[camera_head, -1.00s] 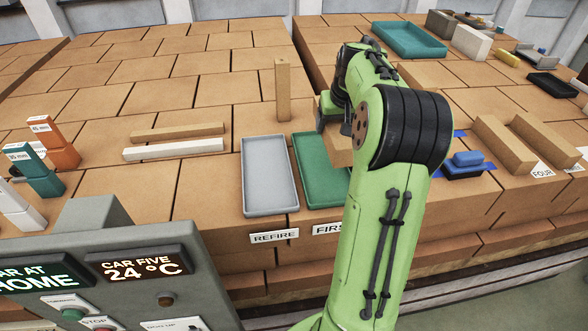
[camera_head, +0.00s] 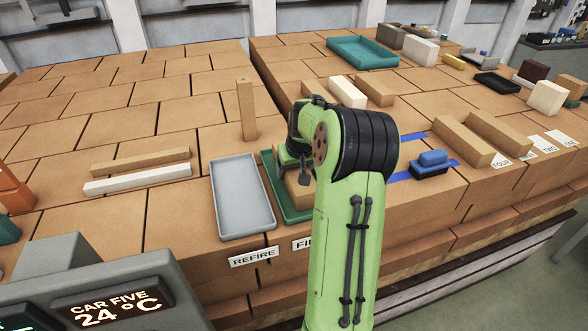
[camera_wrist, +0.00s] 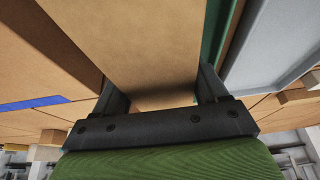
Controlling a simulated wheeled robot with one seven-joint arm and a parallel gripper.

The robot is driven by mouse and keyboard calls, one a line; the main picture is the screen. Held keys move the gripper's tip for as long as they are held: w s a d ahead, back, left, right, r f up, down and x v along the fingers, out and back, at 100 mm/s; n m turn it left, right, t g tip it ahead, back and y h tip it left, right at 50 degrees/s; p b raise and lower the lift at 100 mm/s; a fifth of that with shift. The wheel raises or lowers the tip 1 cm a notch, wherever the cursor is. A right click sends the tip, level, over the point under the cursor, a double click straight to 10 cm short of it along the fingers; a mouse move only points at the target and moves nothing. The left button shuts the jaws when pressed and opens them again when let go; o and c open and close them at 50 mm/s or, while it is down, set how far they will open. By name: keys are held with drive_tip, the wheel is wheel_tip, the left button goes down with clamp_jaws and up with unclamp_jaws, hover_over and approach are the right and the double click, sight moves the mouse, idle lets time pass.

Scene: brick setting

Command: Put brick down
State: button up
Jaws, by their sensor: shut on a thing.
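My gripper (camera_head: 297,172) is shut on a tan brick (camera_head: 300,195), partly hidden by my green arm in the head view. In the wrist view the brick (camera_wrist: 155,45) fills the space between both fingers (camera_wrist: 160,92). The brick is at the green tray (camera_head: 270,180), over or inside its right part. I cannot tell whether it touches the tray floor. A strip of the green tray (camera_wrist: 216,38) shows right of the brick in the wrist view. The grey tray (camera_head: 240,195) is empty, left of the green one, with a REFIRE label (camera_head: 254,257).
An upright tan brick (camera_head: 247,108) stands behind the trays. A white bar (camera_head: 138,180) and a tan bar (camera_head: 140,161) lie to the left. A blue-and-black tool (camera_head: 432,163) and two tan bricks (camera_head: 448,140) are to the right. A teal tray (camera_head: 363,51) is at the back.

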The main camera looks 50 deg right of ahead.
drive_tip(key=shift+a+f, duration=0.1)
drive_tip(key=o, duration=1.6)
drive_tip(key=shift+c, duration=0.2)
